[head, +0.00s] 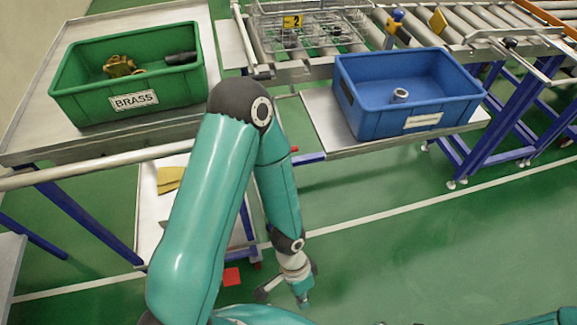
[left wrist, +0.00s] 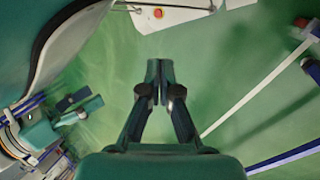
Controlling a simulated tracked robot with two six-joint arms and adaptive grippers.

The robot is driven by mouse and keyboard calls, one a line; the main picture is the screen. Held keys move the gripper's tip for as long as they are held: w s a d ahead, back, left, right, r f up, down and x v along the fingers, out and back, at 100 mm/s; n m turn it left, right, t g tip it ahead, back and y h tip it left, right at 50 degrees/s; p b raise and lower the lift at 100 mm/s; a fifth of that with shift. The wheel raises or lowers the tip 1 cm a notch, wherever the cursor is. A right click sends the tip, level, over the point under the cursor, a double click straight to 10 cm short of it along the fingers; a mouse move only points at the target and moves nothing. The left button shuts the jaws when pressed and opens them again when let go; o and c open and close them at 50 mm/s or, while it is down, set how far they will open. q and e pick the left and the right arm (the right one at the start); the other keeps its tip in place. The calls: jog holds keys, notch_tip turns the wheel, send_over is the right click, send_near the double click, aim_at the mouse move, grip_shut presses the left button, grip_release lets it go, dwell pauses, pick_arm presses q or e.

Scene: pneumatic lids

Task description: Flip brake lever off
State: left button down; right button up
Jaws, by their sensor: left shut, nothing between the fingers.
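A small red flat piece (head: 232,276) shows low beside the cart at the lower left in the head view. It may be the brake lever, but I cannot tell for sure. My left gripper (head: 301,292) points down over the green floor, to the right of the red piece and apart from it. In the left wrist view the left gripper (left wrist: 158,82) has its fingertips together, with nothing between them, over bare floor. A white panel (left wrist: 178,20) lies beyond the tips.
A green BRASS bin (head: 130,106) stands on the left table. A blue bin (head: 412,125) with a small metal part stands on a shelf by the roller conveyor (head: 460,22). A wire basket (head: 310,52) sits at the back. The floor at the right is clear.

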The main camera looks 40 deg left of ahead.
pick_arm(q)
jog(key=w+a+m+t+y+b, duration=0.2)
jog(key=w+a+m+y+b, duration=0.2)
jog(key=a+m+y+b, duration=0.8)
jog(key=w+a+r+m+t+y, duration=0.1)
jog(key=w+r+m+t+y, duration=0.2)
jog(key=w+r+m+t, duration=0.6)
jog(key=w+r+t, duration=0.1)
jog(key=w+r, duration=0.3)
jog(key=r, duration=0.2)
jog(key=shift+r+m+y+b, duration=0.15)
jog(key=shift+m+y+b, duration=0.15)
jog(key=shift+b, duration=0.05)
pick_arm(e)
notch_tip(320, 180, down, 14)
jog(key=shift+f, duration=0.25)
pick_arm(q)
jog(key=w+a+r, duration=0.1)
jog(key=w+a, duration=0.5)
jog(key=a, duration=0.1)
jog(key=shift+r, duration=0.2)
pick_arm(e)
jog(key=shift+r, duration=0.2)
